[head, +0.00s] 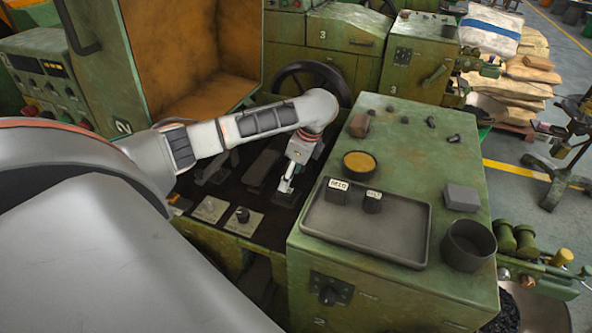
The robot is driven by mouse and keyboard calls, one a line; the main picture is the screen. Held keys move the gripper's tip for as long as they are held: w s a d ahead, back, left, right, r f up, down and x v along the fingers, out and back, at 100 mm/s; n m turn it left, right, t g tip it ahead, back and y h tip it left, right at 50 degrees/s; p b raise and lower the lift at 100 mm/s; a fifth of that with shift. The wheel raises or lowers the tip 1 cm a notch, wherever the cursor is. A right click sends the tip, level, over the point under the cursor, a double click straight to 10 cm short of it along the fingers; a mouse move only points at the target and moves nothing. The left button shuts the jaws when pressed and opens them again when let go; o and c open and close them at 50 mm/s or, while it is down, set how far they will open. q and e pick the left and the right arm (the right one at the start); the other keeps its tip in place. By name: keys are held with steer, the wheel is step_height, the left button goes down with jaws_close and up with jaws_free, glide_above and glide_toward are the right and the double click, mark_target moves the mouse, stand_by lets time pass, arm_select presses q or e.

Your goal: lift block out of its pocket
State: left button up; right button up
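My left gripper (287,187) points down into the dark recess of the green machine. Its fingertips are at a small dark block (286,199) in the recess. The view is too small to tell whether the fingers are apart or pressed on it, and the pocket edges are unclear. A longer dark block (262,168) lies in the recess just left of the gripper. My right gripper is not in view.
On the green cabinet (470,285) are a round yellow-topped dish (360,164), a grey block (461,197) and a dark cup (468,244). A black handwheel (312,82) stands behind my wrist. The tray's right half is bare.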

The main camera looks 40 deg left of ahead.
mark_target(288, 190)
arm_select(q)
steer(key=shift+w+x, duration=0.15)
steer(key=shift+x, duration=1.45)
steer(key=shift+w+x, duration=0.1)
steer(key=shift+x, duration=1.45)
steer(key=shift+d+f, duration=0.1)
steer(key=shift+d, duration=0.1)
steer(key=shift+w, duration=0.1)
jaws_close()
